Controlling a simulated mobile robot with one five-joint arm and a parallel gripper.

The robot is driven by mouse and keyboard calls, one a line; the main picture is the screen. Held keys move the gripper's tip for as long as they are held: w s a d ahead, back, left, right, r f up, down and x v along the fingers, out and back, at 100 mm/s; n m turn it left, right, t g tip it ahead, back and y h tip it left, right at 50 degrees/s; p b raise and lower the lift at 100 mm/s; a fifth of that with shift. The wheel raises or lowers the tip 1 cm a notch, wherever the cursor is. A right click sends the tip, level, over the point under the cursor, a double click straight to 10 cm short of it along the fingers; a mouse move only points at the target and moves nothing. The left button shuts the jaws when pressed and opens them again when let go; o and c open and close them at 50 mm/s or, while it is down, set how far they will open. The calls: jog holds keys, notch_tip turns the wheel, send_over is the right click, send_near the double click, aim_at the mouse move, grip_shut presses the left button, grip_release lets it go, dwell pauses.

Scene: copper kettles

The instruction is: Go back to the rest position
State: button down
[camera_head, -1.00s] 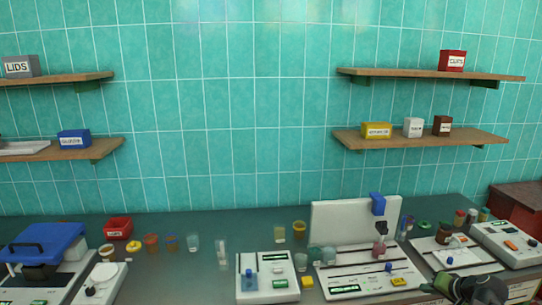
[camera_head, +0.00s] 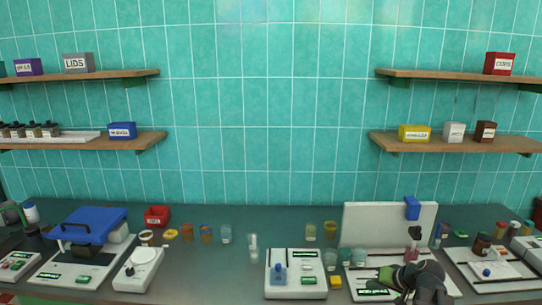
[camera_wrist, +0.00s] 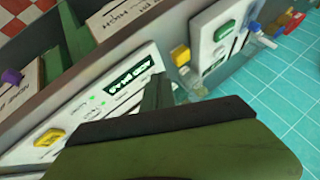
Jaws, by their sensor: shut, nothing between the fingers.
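My gripper (camera_head: 372,284) is at the lower right of the head view, with its green and black parts over the front of a white bench device. It is shut and empty. In the wrist view my gripper (camera_wrist: 157,90) shows as a narrow green finger above a broad green part that fills the bottom. It hangs in front of a white panel with a green display (camera_wrist: 128,84). I cannot tell its exact distance from the panel.
A dark bench (camera_head: 205,275) runs along a teal tiled wall. A device with a blue lid (camera_head: 88,224) stands left, and a white device with a blue knob (camera_head: 296,265) is at centre. Several small cups line the back. Two shelf pairs hold labelled boxes.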

jog(key=shift+n+g+y, duration=0.3)
jog(key=shift+n+g, duration=0.5)
jog(key=shift+n, duration=0.1)
jog(key=a, duration=0.3)
jog(key=a+f, duration=0.1)
jog(key=a, duration=0.4)
jog(key=shift+w+a+f, duration=0.15)
jog(key=shift+w+a, duration=0.2)
jog(key=shift+a, duration=0.05)
jog(key=s+a+f+n+g, duration=0.2)
jog(key=s+a, duration=0.1)
jog(key=a, duration=0.8)
jog(key=s+a+f+n+g+h, duration=0.1)
jog(key=s+a+f+g+h, duration=0.1)
jog(key=s+a, duration=0.25)
jog(key=s+d, duration=0.1)
jog(key=s+d+m+g+h, duration=0.1)
jog(key=s+d+g+h, duration=0.1)
jog(key=d, duration=0.1)
jog(key=shift+f, duration=0.35)
